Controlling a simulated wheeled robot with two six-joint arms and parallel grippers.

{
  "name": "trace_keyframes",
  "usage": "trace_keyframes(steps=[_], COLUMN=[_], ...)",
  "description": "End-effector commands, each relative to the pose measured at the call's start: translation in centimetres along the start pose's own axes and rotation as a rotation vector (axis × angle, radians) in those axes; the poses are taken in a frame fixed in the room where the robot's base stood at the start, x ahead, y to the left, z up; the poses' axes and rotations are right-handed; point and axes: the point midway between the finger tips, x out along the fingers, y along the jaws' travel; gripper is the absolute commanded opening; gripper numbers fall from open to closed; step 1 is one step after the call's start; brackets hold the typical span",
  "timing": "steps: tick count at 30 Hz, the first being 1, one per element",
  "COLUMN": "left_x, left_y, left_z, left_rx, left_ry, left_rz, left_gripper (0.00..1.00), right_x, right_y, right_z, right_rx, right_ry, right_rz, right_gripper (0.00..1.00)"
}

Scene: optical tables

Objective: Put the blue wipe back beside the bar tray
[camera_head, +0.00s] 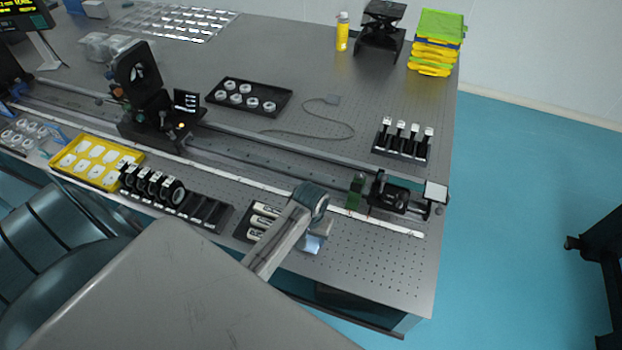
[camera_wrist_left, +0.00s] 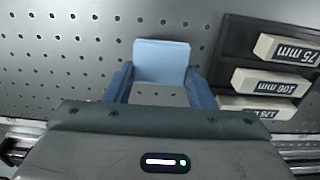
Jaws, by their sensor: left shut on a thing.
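The blue wipe (camera_wrist_left: 162,62) is a pale blue flat piece between the fingers of my left gripper (camera_wrist_left: 164,84) in the left wrist view. In the head view the wipe (camera_head: 312,244) shows as a small light blue patch beside my left gripper (camera_head: 318,228), at the front of the table. My left gripper is shut on it. The bar tray (camera_wrist_left: 230,55) is black and holds white bars labelled in mm. It lies right of the wipe in the wrist view, and the tray (camera_head: 241,228) is left of the gripper in the head view. My right gripper is out of view.
A black rack of round lens mounts (camera_head: 155,187) and a yellow tray (camera_head: 64,168) stand left along the front edge. A rail with a dark carriage (camera_head: 390,195) runs behind my left gripper. Bare perforated table (camera_head: 385,260) lies to the right.

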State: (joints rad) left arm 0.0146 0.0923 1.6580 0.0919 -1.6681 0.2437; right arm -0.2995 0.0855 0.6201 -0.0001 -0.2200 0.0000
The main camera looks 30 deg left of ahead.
Motion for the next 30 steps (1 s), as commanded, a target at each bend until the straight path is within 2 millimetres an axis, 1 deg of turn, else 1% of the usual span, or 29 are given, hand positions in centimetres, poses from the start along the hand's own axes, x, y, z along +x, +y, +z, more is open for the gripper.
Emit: trace_keyframes(steps=[1,3,6,15,16,19,27,30], left_x=[0.3,1.1,1.7,2.0,2.0,2.0,1.9,1.6], left_y=[0.0,0.1,0.1,0.0,0.0,0.0,0.0,0.0], left_z=[0.1,0.0,0.0,0.0,0.0,0.0,0.0,0.0], left_rx=[0.0,0.0,0.0,0.0,0.0,0.0,0.0,0.0], left_ry=[-0.003,-0.001,0.001,0.001,0.001,0.002,0.002,0.003], left_rz=[0.0,0.001,0.001,0.001,0.001,0.001,0.001,0.001], left_gripper=[0.28,0.28,0.28,0.28,0.51,0.71,0.71,0.71], right_x=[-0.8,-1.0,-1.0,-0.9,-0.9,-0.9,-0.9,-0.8], right_y=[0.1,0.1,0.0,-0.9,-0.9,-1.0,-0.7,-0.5], right_z=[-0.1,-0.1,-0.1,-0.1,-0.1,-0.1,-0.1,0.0], right_rx=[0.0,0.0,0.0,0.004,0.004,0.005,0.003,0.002], right_ry=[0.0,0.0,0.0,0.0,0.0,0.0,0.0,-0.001], right_rz=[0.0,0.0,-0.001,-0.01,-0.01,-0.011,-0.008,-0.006], right_gripper=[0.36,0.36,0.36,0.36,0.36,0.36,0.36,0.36])
